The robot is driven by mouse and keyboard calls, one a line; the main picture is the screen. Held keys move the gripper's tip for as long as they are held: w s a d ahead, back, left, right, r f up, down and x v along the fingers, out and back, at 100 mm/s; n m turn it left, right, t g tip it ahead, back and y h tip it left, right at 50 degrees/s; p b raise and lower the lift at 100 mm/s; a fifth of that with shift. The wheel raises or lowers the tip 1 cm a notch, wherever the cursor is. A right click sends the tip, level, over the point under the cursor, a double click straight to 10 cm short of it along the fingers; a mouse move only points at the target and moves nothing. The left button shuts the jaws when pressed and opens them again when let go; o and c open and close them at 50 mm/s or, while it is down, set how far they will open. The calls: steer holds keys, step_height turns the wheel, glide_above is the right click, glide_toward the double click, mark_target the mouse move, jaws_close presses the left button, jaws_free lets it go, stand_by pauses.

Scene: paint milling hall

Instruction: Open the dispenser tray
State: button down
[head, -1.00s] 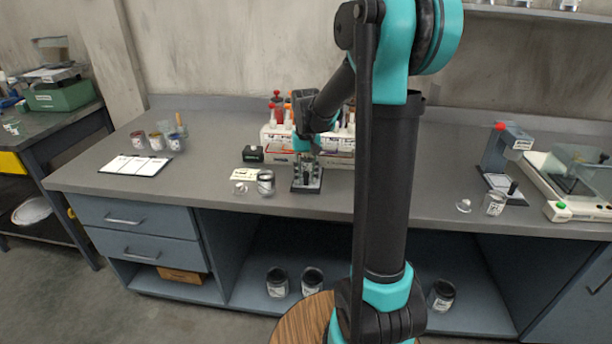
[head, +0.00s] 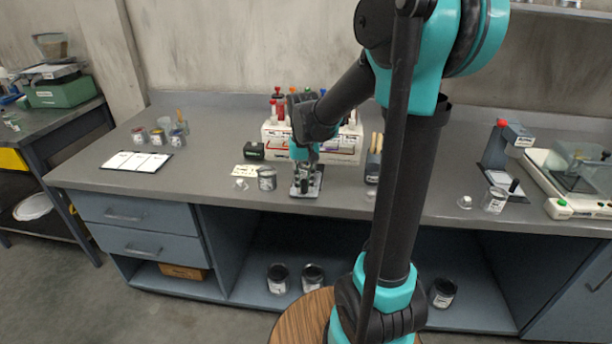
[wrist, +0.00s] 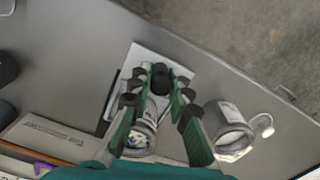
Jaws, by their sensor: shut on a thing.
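A small pale base plate (head: 316,190) lies near the front edge of the bench; in the wrist view it is the pale sheet-like plate (wrist: 150,62). A dark knob-like part (wrist: 160,76) stands over it. My gripper (head: 303,182) is down at this plate; in the wrist view its green fingers (wrist: 158,98) are closed in on the dark part. A round clear and metal part (wrist: 140,138) shows between the fingers. A white box (head: 338,150) with coloured bottles and a front tray stands behind. I cannot tell which part is the dispenser tray.
A dark holder with wooden handles (head: 373,165) stands to the right. A clipboard (head: 137,162) lies at left.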

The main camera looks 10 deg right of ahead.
steer(key=shift+s+a, duration=0.2)
steer(key=shift+s, duration=0.45)
steer(key=c, duration=1.4)
jaws_free()
step_height(320, 180, up, 12)
steer(key=shift+r, duration=0.1)
steer(key=s+d+f+t, duration=0.1)
steer(key=s+d+f, duration=0.1)
steer(key=s+f, duration=0.3)
steer(key=s+d+f+t, duration=0.1)
steer(key=s+d+f, duration=0.1)
steer(key=s+f, duration=0.2)
steer(key=s+d+f+t, duration=0.2)
steer(key=s+f, duration=0.3)
steer(key=f, duration=0.5)
steer(key=shift+s+d+n, duration=0.25)
steer(key=shift+s+n, duration=0.05)
steer(key=shift+s, duration=0.05)
